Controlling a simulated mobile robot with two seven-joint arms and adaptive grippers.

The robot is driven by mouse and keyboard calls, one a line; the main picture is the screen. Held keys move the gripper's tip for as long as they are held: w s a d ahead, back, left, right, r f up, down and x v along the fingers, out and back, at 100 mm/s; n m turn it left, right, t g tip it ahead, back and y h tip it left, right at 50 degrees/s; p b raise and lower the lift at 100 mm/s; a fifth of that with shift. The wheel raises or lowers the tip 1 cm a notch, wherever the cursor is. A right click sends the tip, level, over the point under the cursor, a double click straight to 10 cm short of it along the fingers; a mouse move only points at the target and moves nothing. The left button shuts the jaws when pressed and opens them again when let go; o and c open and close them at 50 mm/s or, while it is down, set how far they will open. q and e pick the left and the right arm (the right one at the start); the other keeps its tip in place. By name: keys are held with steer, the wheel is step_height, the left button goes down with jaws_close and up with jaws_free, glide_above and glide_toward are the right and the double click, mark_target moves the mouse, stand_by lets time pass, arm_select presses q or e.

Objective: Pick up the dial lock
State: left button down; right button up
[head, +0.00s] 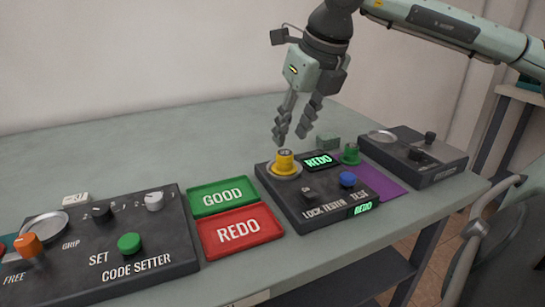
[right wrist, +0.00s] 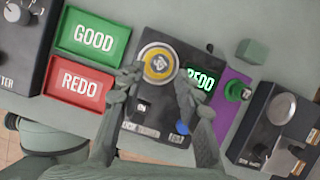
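A yellow dial lock (head: 284,160) with a round top sits on the round plate of the dark lock tester (head: 285,205). In the right wrist view the yellow dial lock (right wrist: 159,63) shows from above, roughly between and just beyond the fingertips. My right gripper (head: 291,134) is open and empty, pointing down a little above the lock and apart from it. Its two fingers also frame the lock tester in the right wrist view (right wrist: 158,78). My left gripper is not in view.
The green GOOD tray (head: 222,197) and red REDO tray (head: 238,231) lie left of the tester. The code setter (head: 110,245) is at far left, another dark device (head: 412,155) at right. A small green block (head: 328,142) stands behind. The back table is clear.

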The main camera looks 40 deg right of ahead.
mark_target(285, 152)
steer(key=x, duration=0.5)
steer(key=shift+s+f+p, duration=0.1)
steer(key=shift+f+p, duration=0.2)
steer(key=shift+f, duration=0.05)
steer(key=shift+w+f, duration=0.25)
steer(key=shift+f, duration=0.25)
jaws_close()
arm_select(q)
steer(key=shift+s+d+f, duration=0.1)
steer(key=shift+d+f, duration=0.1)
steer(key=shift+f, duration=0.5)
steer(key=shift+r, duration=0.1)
arm_select(e)
steer(key=shift+d+r, duration=0.1)
steer(key=shift+r, duration=0.05)
